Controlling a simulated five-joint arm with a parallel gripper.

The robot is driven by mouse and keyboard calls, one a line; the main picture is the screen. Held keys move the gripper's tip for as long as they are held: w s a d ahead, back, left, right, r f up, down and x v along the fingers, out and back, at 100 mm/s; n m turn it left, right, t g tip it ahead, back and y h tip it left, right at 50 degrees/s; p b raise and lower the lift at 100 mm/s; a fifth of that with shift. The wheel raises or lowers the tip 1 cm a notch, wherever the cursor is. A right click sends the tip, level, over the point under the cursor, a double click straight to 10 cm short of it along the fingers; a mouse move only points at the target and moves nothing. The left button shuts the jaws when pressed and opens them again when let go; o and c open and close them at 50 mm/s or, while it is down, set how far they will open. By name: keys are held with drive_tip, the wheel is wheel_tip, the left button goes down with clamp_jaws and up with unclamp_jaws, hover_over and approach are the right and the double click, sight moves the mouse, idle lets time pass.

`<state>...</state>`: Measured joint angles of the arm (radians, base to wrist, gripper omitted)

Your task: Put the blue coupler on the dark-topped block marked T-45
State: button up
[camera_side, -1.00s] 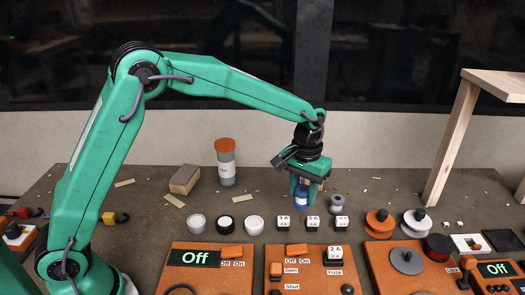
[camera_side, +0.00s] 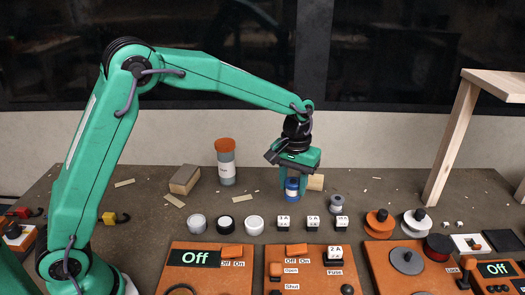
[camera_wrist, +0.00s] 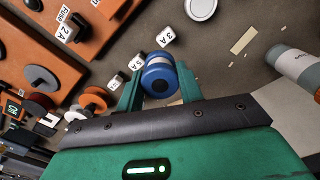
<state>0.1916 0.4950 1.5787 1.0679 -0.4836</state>
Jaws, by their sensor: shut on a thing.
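The blue coupler (camera_side: 292,188) is a short blue cylinder with a pale band. My gripper (camera_side: 292,194) is shut on it, pointing down, and it seems to hang a little above the table. In the wrist view the coupler (camera_wrist: 160,76) sits between the two green fingers of my gripper (camera_wrist: 159,84). A wooden block (camera_side: 184,179) with a greyish-brown top lies to the left. A pale wooden block (camera_side: 315,182) shows just behind my gripper, partly hidden. No T-45 mark is readable on either block.
A grey spool (camera_side: 336,204) stands right of my gripper. Small fuse cubes (camera_side: 313,223) and round caps (camera_side: 225,223) line up in front. An orange-lidded jar (camera_side: 226,162) stands between the left block and my gripper. Orange panels (camera_side: 212,258) fill the front.

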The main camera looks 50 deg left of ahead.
drive_tip(key=s+a+r+n, duration=0.15)
drive_tip(key=a+n, duration=0.25)
drive_tip(key=a, duration=0.4)
drive_tip(key=s+a+r+n, duration=0.1)
drive_tip(key=s+a+n, duration=0.1)
drive_tip(key=a+n, duration=0.4)
drive_tip(key=n, duration=0.6)
hover_over(184, 173)
wheel_tip(184, 173, down, 5)
drive_tip(key=shift+f, duration=0.1)
drive_tip(key=shift+d+f, duration=0.1)
drive_tip(key=shift+f, duration=1.9)
drive_tip(key=shift+f, duration=0.15)
drive_tip(key=o, duration=1)
drive_tip(key=shift+c, duration=0.2)
